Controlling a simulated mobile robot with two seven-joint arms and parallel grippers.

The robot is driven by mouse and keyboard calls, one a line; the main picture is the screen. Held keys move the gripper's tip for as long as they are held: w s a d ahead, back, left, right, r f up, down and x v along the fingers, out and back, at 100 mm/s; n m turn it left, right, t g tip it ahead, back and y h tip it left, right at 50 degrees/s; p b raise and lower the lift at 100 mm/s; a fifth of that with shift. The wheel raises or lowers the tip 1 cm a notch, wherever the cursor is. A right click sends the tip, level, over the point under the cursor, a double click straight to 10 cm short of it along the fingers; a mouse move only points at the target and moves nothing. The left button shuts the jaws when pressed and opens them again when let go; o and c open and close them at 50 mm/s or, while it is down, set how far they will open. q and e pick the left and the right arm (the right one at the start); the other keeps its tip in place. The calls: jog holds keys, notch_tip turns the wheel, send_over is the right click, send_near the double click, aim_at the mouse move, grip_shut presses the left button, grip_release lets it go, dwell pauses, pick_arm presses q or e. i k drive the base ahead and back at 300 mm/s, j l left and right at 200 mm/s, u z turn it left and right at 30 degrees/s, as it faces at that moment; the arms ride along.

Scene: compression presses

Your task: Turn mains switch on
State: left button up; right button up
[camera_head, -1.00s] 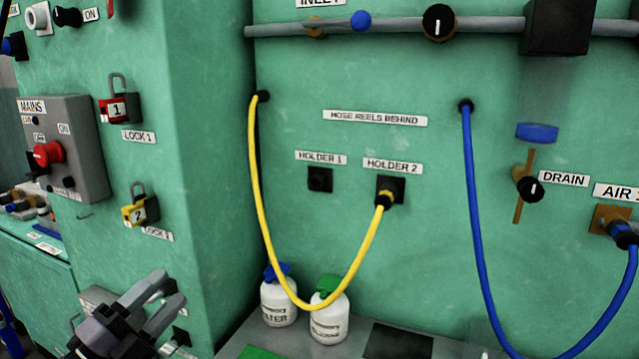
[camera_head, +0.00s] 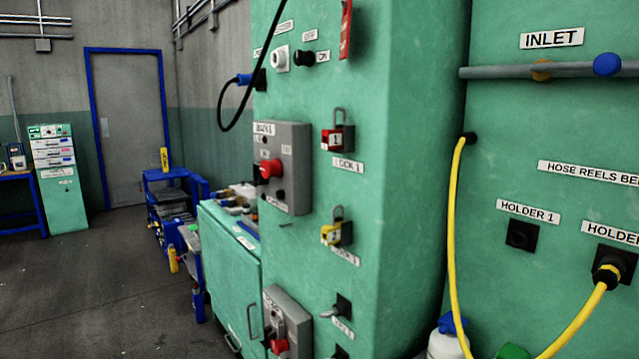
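The mains switch is a red rotary knob (camera_head: 270,168) on a grey box (camera_head: 291,190) labelled MAINS, fixed to the left part of the green panel. Small OFF and ON marks sit above the knob, too blurred to read its position surely. A red padlock (camera_head: 337,138) marked 1 hangs right of the box, above the LOCK 1 label. A yellow padlock (camera_head: 336,233) marked 2 hangs lower down. Both padlocks are on the panel, apart from the switch. Neither of my grippers shows in this view.
A green cabinet (camera_head: 226,275) with small items on top stands left of the panel. A second grey box with a red knob (camera_head: 279,346) is below. A black cable (camera_head: 247,95) hangs upper left. A yellow hose (camera_head: 453,240) hangs right. Grey floor (camera_head: 110,285) is open at left.

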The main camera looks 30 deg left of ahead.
aim_at(274, 168)
jog(key=j+u, duration=0.1)
jog(key=u, duration=1.05)
jog(key=i+l, duration=0.05)
